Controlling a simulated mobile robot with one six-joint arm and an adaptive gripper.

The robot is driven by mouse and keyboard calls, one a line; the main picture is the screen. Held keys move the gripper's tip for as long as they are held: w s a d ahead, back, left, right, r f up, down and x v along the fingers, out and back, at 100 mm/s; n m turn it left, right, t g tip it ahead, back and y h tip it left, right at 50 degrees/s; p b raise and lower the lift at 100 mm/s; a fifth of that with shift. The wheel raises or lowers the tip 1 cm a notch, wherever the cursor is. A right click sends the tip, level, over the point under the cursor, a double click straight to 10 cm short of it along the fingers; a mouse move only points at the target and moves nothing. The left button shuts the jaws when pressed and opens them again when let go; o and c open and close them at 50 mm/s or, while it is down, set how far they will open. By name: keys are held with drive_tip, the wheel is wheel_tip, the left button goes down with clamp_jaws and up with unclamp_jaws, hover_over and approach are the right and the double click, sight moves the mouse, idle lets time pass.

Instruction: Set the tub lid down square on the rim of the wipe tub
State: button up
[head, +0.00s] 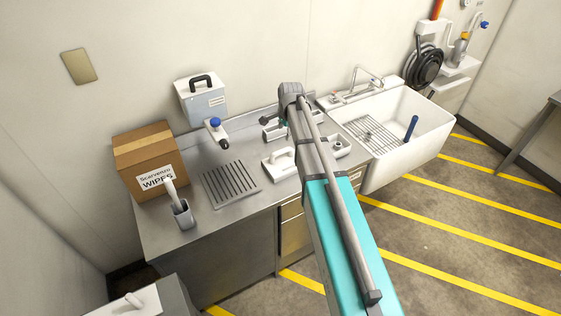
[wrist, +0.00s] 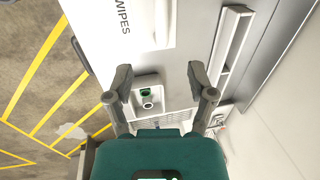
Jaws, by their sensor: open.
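The white tub lid (head: 280,164) with its raised bar handle is on the steel bench, just left of my arm in the head view. In the wrist view the lid (wrist: 115,30) fills the top, with "WIPES" lettering and the handle (wrist: 164,22) beside it. The tub and its rim cannot be told apart from the lid, so how the lid seats is unclear. My gripper (wrist: 158,76) is open and empty. Its fingertips are apart from the handle, which lies above them in the picture. In the head view my arm largely hides the gripper.
A white holder with a round opening (wrist: 147,94) and a long narrow tray (wrist: 231,46) are near my fingers. A cardboard box (head: 146,150), grey cup (head: 184,216) and drain grille (head: 231,186) stand left. The sink (head: 420,140) is right. Bare steel lies before the grille.

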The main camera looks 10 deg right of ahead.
sight(282, 151)
drive_tip(key=shift+f, duration=0.1)
drive_tip(key=f+b, duration=0.2)
drive_tip(key=w+f+b, duration=0.1)
drive_tip(key=f+b, duration=0.5)
drive_tip(key=shift+w+a+f, duration=0.15)
drive_tip(key=shift+w+a, duration=0.1)
drive_tip(key=shift+w, duration=0.05)
drive_tip(key=shift+b, duration=0.3)
idle(0.3)
drive_tip(key=shift+w+f+b, duration=0.25)
drive_tip(key=shift+f+b, duration=1)
drive_tip(key=shift+f, duration=0.05)
drive_tip(key=shift+w+f+b, duration=0.25)
drive_tip(key=shift+f+b, duration=0.95)
drive_tip(key=shift+f, duration=0.05)
clamp_jaws()
